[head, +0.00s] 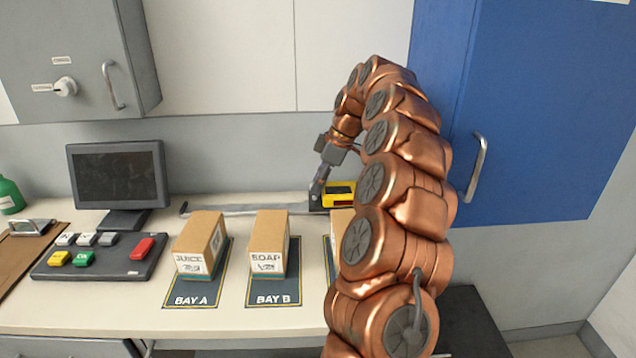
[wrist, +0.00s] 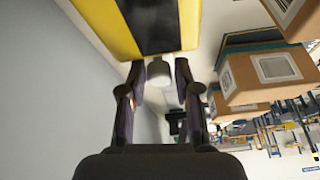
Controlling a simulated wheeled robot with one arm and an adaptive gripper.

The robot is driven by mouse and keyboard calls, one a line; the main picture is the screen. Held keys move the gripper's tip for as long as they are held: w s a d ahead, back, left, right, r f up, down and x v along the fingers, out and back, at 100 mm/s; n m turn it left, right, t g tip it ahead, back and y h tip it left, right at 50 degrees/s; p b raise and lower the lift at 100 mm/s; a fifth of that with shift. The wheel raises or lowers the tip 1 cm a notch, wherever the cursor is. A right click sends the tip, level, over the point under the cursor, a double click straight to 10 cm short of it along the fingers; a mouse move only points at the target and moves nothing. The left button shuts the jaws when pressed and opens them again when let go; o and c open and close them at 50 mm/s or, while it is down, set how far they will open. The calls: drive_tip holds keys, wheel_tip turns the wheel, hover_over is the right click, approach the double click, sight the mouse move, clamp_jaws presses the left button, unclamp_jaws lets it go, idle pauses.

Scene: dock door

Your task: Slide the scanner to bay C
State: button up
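The scanner (head: 339,196) is a yellow and black block at the right part of the rail (head: 245,209) behind the boxes. My gripper (head: 318,192) is at the scanner's left side. In the wrist view my gripper (wrist: 160,78) is open, one finger on each side of the knob, with small gaps showing. A third mat (head: 328,262), right of bay B, is mostly hidden by my arm; its label cannot be read.
A juice box (head: 200,245) stands on the bay A mat (head: 195,293) and a soap box (head: 268,243) on the bay B mat (head: 273,292). Another box (head: 340,225) is mostly behind my arm. A monitor (head: 117,175) and button panel (head: 100,256) are left.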

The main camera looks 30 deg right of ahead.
sight(329, 189)
drive_tip(key=shift+o, duration=1.2)
drive_tip(key=shift+d, duration=0.1)
drive_tip(key=v, duration=0.5)
drive_tip(key=shift+d+r, duration=0.15)
drive_tip(key=shift+r, duration=0.2)
drive_tip(key=shift+v, duration=0.85)
drive_tip(key=shift+a, duration=0.25)
